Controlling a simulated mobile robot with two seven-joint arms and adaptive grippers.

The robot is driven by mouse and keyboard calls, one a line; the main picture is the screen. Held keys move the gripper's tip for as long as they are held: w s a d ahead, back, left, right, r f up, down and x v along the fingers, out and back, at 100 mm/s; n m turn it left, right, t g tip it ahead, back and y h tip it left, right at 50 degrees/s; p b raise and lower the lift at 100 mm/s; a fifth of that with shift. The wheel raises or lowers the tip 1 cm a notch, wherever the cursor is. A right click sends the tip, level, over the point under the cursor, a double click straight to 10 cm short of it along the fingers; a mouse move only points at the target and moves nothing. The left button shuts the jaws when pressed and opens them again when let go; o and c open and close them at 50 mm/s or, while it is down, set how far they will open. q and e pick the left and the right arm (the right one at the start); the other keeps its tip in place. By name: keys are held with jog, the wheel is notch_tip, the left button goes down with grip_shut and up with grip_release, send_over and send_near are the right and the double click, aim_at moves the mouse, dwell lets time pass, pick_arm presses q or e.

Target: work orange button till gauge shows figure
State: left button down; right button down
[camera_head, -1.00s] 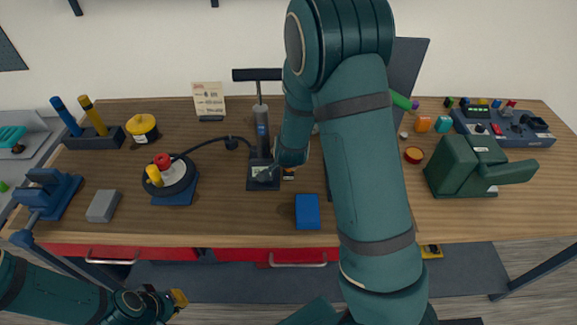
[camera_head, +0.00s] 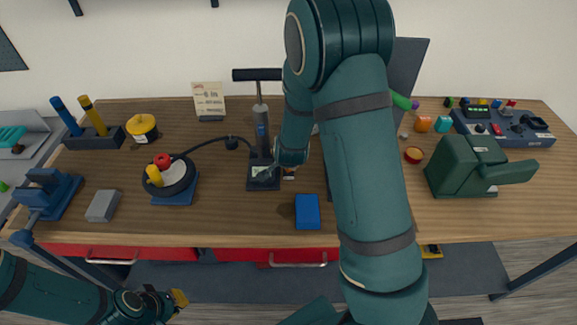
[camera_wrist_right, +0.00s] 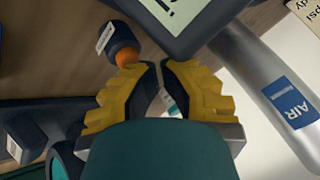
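The orange button (camera_wrist_right: 127,57) shows in the right wrist view at the end of a dark, rounded part. Above it to the right is the gauge (camera_wrist_right: 172,14), with a pale screen and dark marks cut off at the frame's top, so I cannot read it. My right gripper (camera_wrist_right: 158,66) has yellow fingers almost together, tips just beside the button; I cannot tell if they touch it. In the head view the pump (camera_head: 262,130) stands upright on its dark base, and my right arm hides the button. My left gripper (camera_head: 177,300) is low at the left, away from the table.
A silver cylinder labelled AIR (camera_wrist_right: 275,95) stands close on the right in the wrist view. A hose runs from the pump to a round piece (camera_head: 180,178) with red and yellow parts. A blue block (camera_head: 307,212) lies in front, and a card (camera_head: 209,98) stands behind.

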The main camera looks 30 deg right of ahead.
dwell(0.6)
jog(key=shift+r+p, duration=0.8)
jog(key=shift+r, duration=0.1)
notch_tip(320, 180, up, 5)
jog(key=p, duration=0.4)
jog(key=shift+p, duration=0.3)
